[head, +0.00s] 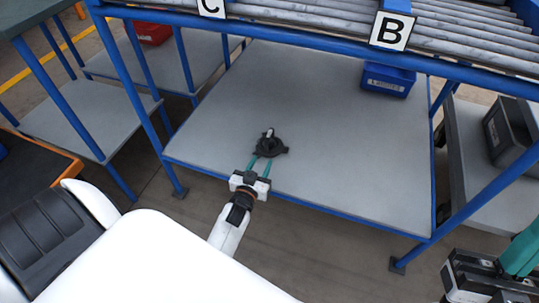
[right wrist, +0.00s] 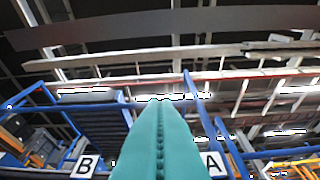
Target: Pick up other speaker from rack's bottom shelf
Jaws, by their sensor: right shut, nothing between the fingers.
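A black round speaker (head: 270,144) with a light stub on top lies on the grey bottom shelf (head: 330,140) of the blue rack, left of the shelf's middle. My left gripper (head: 259,163) reaches over the shelf's front edge. Its teal fingers are apart, with their tips at the near side of the speaker; whether they touch it is hard to tell. My right gripper (head: 522,252) is at the lower right of the head view, away from the shelf. In the right wrist view its teal fingers (right wrist: 158,130) are closed together with nothing between them.
A blue bin (head: 388,80) stands at the shelf's back right. Blue posts and the roller level with signs C (head: 211,7) and B (head: 391,31) frame the space above. A dark crate (head: 510,130) stands on a neighbouring shelf at right. Most of the shelf is bare.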

